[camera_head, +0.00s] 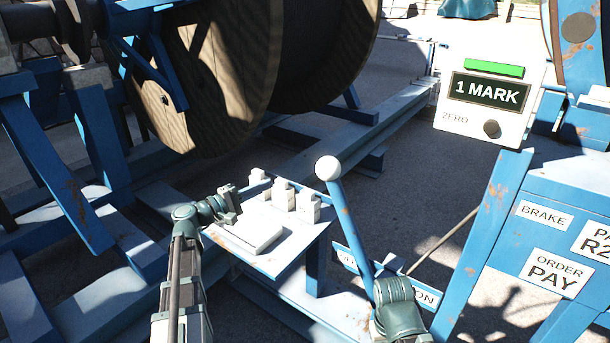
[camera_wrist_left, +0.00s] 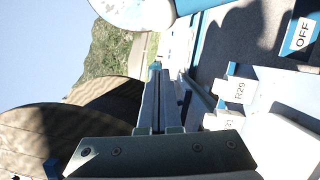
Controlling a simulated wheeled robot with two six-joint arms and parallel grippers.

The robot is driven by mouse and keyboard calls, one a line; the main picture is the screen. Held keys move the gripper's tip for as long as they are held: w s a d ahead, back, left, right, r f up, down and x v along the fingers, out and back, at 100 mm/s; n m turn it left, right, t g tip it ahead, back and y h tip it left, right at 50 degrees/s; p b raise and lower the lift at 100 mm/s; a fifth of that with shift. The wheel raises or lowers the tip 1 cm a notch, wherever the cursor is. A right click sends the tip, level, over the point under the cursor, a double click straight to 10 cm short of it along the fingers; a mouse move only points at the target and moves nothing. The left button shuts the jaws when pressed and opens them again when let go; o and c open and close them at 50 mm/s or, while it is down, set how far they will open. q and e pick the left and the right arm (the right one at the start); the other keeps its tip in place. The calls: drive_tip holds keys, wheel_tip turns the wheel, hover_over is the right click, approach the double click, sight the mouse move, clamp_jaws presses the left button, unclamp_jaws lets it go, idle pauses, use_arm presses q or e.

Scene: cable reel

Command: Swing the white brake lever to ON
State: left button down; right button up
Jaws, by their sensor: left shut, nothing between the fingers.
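The brake lever is a blue bar (camera_head: 350,226) with a white ball knob (camera_head: 328,168), leaning up and left in the head view. Its foot is hidden behind a teal arm joint. The ON label (camera_head: 428,297) shows right of the foot; the label at the left is partly covered. In the left wrist view the white knob (camera_wrist_left: 140,8) is cut off at the top, and the OFF label (camera_wrist_left: 302,34) is at the upper right. My left gripper (camera_head: 232,198) is shut and empty, left of the knob and apart from it. Its fingers (camera_wrist_left: 160,90) are together in the wrist view.
A small blue shelf (camera_head: 295,262) with several white blocks (camera_head: 283,195) and a flat white block lies below and beside my left gripper. A wooden cable reel (camera_head: 225,75) stands behind. A counter box (camera_head: 490,92) reads 1 MARK. A blue panel (camera_head: 510,245) with BRAKE and ORDER PAY signs stands right.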

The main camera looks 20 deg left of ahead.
use_arm(q)
drive_tip(key=s+d+p+x, duration=0.1)
drive_tip(key=d+x, duration=0.1)
drive_tip(key=x, duration=1.1)
drive_tip(key=shift+s+r, duration=0.25)
drive_tip(key=shift+s, duration=0.1)
drive_tip(key=shift+d, duration=0.1)
drive_tip(key=shift+p, duration=0.3)
